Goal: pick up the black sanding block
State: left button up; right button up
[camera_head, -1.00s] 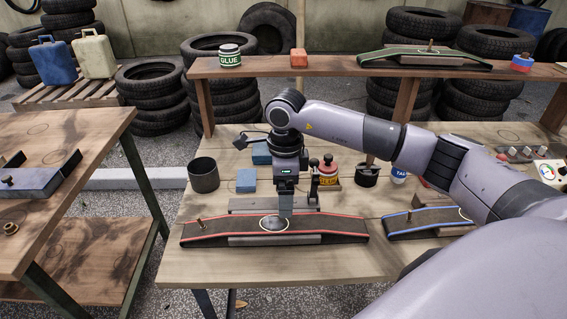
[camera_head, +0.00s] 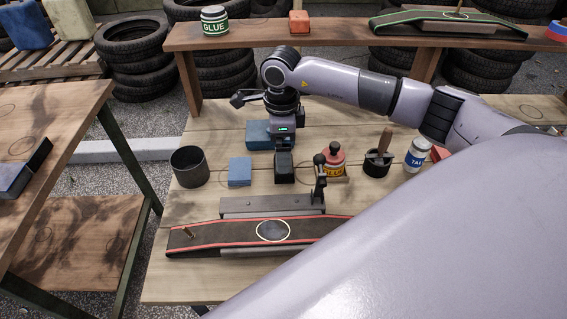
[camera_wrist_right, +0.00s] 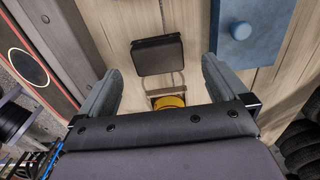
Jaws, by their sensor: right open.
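The black sanding block (camera_head: 284,168) stands on the wooden bench, just below my right gripper (camera_head: 284,153) in the head view. In the right wrist view the black block (camera_wrist_right: 157,55) lies on the planks beyond and between the two spread fingertips. My right gripper (camera_wrist_right: 160,75) is open, with nothing between its fingers, and points down. Clear gaps show between the block and both fingers. How high the fingertips are above the bench is hard to tell. My left gripper is in neither view.
Close by are a blue block (camera_head: 240,171), a larger blue block (camera_head: 259,135), a dark cup (camera_head: 189,167) and a red-and-yellow tin (camera_head: 334,161). A red-edged belt track (camera_head: 215,237) lies in front. A raised shelf (camera_head: 340,35) runs behind.

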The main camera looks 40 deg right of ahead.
jog(key=f, duration=0.4)
jog(key=shift+s+f+p, duration=0.25)
jog(key=shift+f+p, duration=0.1)
jog(key=shift+f, duration=0.05)
jog(key=shift+d, duration=0.1)
jog(key=c, duration=1.1)
jog(key=shift+r, duration=0.1)
notch_tip(320, 180, up, 20)
jog(key=shift+b, duration=0.55)
jog(key=o, duration=0.6)
jog(key=shift+c, duration=0.2)
jog(key=c, duration=0.4)
